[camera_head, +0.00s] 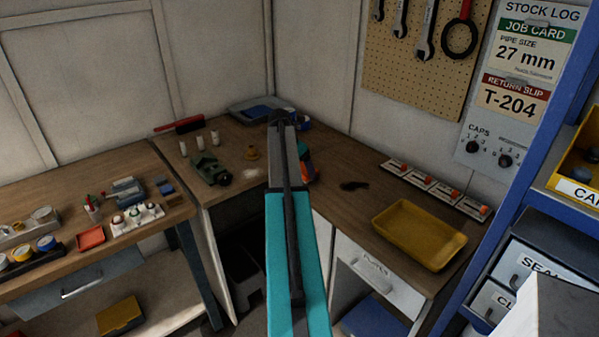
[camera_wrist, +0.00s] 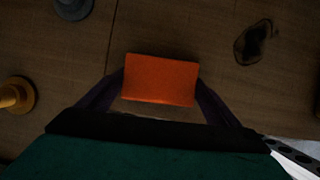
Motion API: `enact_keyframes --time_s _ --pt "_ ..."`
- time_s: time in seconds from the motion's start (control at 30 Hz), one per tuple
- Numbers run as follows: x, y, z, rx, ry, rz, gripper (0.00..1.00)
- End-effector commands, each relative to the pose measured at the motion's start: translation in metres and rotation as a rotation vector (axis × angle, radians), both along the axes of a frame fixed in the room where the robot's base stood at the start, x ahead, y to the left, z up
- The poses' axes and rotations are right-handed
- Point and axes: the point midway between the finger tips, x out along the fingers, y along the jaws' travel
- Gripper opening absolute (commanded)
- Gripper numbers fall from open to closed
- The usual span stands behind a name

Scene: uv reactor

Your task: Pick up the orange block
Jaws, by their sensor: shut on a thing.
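The orange block (camera_wrist: 160,80) sits between the two dark fingers of my gripper (camera_wrist: 161,88) in the wrist view, with a finger against its left and right sides. My gripper is shut on it. In the head view a bit of the orange block (camera_head: 307,173) shows just right of my arm, over the corner of the wooden bench. My arm hides part of it there. I cannot tell whether the block touches the bench or is lifted off it.
A yellow tray (camera_head: 419,234) lies right on the bench (camera_head: 340,205), before a row of switches (camera_head: 432,187). A dark oval item (camera_head: 354,185) lies between. A green tool (camera_head: 208,169) and a brass piece (camera_head: 252,153) stand left of my arm. A blue shelf rack borders the right.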

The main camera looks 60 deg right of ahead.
Motion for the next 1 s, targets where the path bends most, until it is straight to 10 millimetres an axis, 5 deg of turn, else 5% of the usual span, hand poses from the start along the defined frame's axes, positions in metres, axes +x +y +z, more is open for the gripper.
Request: enact_keyframes --time_s 0.3,1.0 --pt "0.0 -0.001 0.025 -0.003 -0.002 0.0 0.61" --pt "-0.058 0.064 0.03 -0.001 -0.001 -0.001 0.61"
